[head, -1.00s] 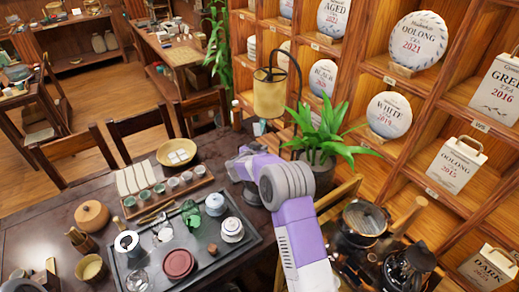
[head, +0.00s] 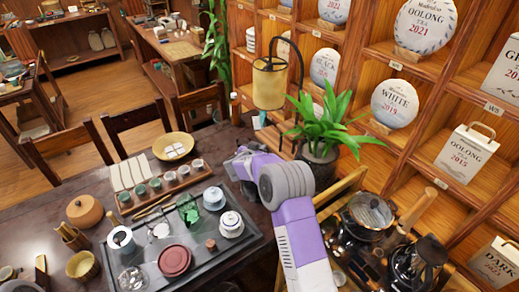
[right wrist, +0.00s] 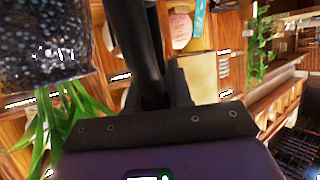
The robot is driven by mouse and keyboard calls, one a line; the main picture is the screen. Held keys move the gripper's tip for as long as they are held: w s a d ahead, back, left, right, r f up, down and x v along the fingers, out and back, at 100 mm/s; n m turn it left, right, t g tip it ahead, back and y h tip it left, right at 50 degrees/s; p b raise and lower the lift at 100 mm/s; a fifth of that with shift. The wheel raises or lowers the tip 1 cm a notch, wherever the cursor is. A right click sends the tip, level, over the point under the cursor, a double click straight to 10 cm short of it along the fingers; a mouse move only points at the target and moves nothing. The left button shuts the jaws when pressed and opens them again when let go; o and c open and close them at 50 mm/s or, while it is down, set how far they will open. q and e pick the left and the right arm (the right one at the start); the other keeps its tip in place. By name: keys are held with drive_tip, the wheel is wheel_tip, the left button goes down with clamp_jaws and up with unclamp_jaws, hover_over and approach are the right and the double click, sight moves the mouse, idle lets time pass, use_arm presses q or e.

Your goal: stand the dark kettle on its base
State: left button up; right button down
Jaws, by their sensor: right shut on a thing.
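My right gripper (head: 238,172) reaches over the dark table (head: 215,145), beyond the right end of the tea tray and left of the potted plant. In the right wrist view the right gripper (right wrist: 165,92) is shut on a smooth black handle-like part, which I take for the dark kettle (right wrist: 132,40). Only this part shows there; the rest is out of view. In the head view a dark shape lies under the gripper, and my wrist partly hides it. I cannot tell kettle from base there. My left gripper is not in view.
The tea tray (head: 205,262) holds a red lidded dish (head: 174,261), a white lidded cup (head: 230,224) and several small pieces. A plant (head: 320,125) and a lamp (head: 270,82) stand close behind my gripper. A glass pot (head: 370,212) is at right, before the shelves.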

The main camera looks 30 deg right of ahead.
drive_tip(key=shift+r+p, duration=0.1)
drive_tip(key=shift+p, duration=0.6)
idle(1.5)
drive_tip(key=shift+f+b, duration=0.3)
drive_tip(key=shift+f, duration=0.35)
idle(0.4)
drive_tip(key=c, duration=1.3)
unclamp_jaws()
drive_tip(key=shift+s+a+f, duration=0.1)
drive_tip(key=shift+f, duration=0.15)
drive_tip(key=shift+p+v, duration=0.8)
drive_tip(key=shift+v, duration=1)
drive_tip(key=p+v, duration=0.3)
drive_tip(key=v, duration=0.4)
drive_tip(key=shift+s+a+r, duration=0.1)
drive_tip(key=shift+a+r, duration=0.05)
